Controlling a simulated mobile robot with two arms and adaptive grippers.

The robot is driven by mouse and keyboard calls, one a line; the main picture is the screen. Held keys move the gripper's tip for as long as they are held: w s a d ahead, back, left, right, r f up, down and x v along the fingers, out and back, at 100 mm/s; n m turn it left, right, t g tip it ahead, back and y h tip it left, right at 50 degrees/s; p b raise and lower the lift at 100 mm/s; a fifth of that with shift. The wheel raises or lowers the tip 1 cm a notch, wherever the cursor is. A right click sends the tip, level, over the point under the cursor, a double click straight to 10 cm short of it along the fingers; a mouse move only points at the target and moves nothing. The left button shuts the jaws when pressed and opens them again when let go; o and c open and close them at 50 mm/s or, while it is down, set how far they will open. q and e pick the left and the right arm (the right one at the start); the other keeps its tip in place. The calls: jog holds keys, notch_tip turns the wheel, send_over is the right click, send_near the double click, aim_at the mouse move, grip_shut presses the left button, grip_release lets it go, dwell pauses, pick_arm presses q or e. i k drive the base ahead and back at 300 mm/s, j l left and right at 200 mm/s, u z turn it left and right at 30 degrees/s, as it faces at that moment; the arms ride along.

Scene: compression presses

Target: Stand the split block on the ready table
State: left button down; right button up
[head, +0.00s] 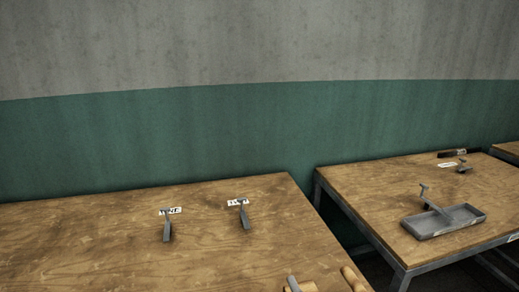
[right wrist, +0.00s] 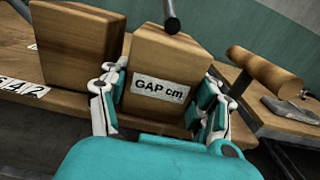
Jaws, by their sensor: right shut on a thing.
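In the right wrist view my right gripper (right wrist: 163,98) is shut on a wooden block (right wrist: 163,58) with a white label reading "GAP cm". One finger is on each side of the block. A second wooden block (right wrist: 72,48) stands close on its left; I cannot tell whether the two are joined. In the head view only a wooden top (head: 306,287) shows at the bottom edge, with a grey rod end (head: 293,283) by it. My left gripper is not in view. No table label that I can read says "ready".
The near wooden table (head: 90,250) bears two small grey metal pieces (head: 167,231) (head: 244,217) beside white labels. A wooden cylinder (head: 353,279) shows at its front right. Past a gap, the right table (head: 365,185) holds a grey tray (head: 440,228). The near table's left is clear.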

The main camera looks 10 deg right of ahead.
aim_at(455, 187)
jog(key=l, duration=2.85)
jog(key=i+l, duration=0.15)
jog(key=l, duration=0.25)
jog(key=i+l, duration=0.1)
jog(key=l, duration=0.25)
jog(key=i+l, duration=0.15)
jog(key=l, duration=0.25)
jog(key=i+l+u, duration=0.1)
jog(key=l, duration=0.25)
jog(key=i+l, duration=0.15)
jog(key=l, duration=0.25)
jog(key=i+l, duration=0.2)
